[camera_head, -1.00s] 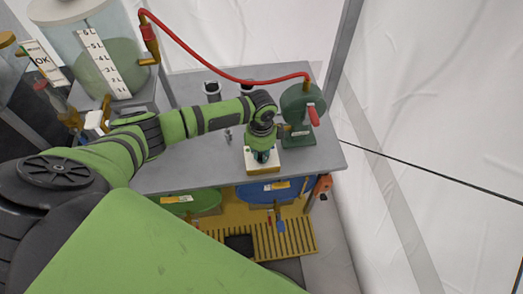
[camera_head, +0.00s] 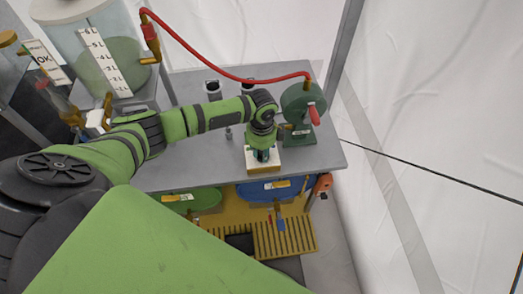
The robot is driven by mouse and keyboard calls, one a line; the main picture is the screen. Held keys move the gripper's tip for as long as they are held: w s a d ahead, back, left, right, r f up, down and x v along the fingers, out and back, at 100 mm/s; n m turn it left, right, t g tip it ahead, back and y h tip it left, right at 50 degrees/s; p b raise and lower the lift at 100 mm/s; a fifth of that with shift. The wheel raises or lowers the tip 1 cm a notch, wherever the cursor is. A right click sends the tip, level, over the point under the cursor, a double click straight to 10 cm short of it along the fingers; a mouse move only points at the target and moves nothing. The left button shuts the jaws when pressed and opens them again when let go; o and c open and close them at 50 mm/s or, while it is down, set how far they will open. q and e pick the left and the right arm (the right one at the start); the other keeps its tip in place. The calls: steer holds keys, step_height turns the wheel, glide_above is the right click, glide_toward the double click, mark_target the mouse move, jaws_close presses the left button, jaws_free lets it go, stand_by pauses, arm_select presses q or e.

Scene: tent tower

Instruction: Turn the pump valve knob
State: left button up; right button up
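The green pump (camera_head: 304,104) stands at the right end of the grey table, with a red handle (camera_head: 314,116) on its front. A small brass part (camera_head: 282,131) shows at its left side; I cannot tell whether it is the valve knob. My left arm reaches in from the left, and my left gripper (camera_head: 263,156) points down just left of the pump, over a white and yellow block (camera_head: 264,167). The fingers are small and partly hidden by the wrist, so I cannot tell whether they are open or touching the block. My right gripper is out of view.
A red hose (camera_head: 215,68) runs from the pump to a clear graduated tank (camera_head: 97,50) at the upper left. Dark cups (camera_head: 213,90) stand at the table's back. Below are a yellow slatted tray (camera_head: 285,238) and blue and green lids. The grey table (camera_head: 190,168) has bare room.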

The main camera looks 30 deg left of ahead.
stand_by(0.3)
arm_select(q)
steer(key=shift+r, duration=0.25)
step_height(320, 180, up, 12)
steer(key=shift+f, duration=0.2)
stand_by(0.4)
